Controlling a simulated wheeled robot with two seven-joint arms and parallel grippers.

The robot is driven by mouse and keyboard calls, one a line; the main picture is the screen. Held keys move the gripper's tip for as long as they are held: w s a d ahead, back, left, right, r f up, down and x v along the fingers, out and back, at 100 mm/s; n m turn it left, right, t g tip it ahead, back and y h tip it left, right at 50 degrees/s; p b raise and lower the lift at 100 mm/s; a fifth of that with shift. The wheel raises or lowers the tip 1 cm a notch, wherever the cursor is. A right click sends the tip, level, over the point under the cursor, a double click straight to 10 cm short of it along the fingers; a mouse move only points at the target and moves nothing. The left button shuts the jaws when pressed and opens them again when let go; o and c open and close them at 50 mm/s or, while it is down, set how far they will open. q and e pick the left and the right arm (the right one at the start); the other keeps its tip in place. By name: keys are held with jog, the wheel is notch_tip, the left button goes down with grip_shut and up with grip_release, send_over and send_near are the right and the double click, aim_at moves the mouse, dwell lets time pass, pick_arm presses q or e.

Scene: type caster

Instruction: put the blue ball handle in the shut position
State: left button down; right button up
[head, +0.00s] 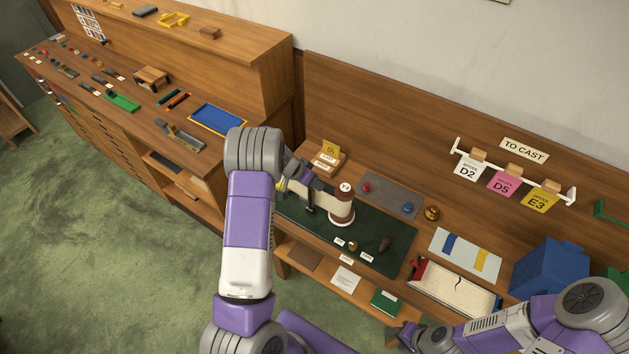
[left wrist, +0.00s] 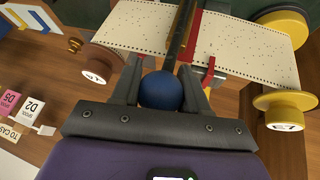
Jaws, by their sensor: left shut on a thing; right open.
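The blue ball handle (left wrist: 160,91) sits between the two fingers of my left gripper (left wrist: 161,88) in the left wrist view. The fingers touch it on both sides, and a dark bar (left wrist: 181,35) runs away beyond it over a perforated paper strip (left wrist: 231,48). In the head view my left gripper (head: 294,182) is at the small machine on the dark green mat (head: 378,236); the ball is hidden there. My right gripper (head: 407,335) is at the bottom of the head view, open and apart from the machine.
A brown spool (head: 341,203) stands at the machine's right side. In the left wrist view, a yellow spool (left wrist: 286,118) is close on the right, and red parts (left wrist: 209,74) flank the bar. A grey tray (head: 388,192) and blue box (head: 550,269) lie to the right.

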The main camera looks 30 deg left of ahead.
pick_arm(q)
jog(key=shift+w+r, duration=0.1)
jog(key=shift+w, duration=0.05)
jog(key=c, duration=0.6)
grip_release()
pick_arm(e)
jog(key=shift+d, duration=0.1)
pick_arm(q)
jog(key=shift+a, duration=0.1)
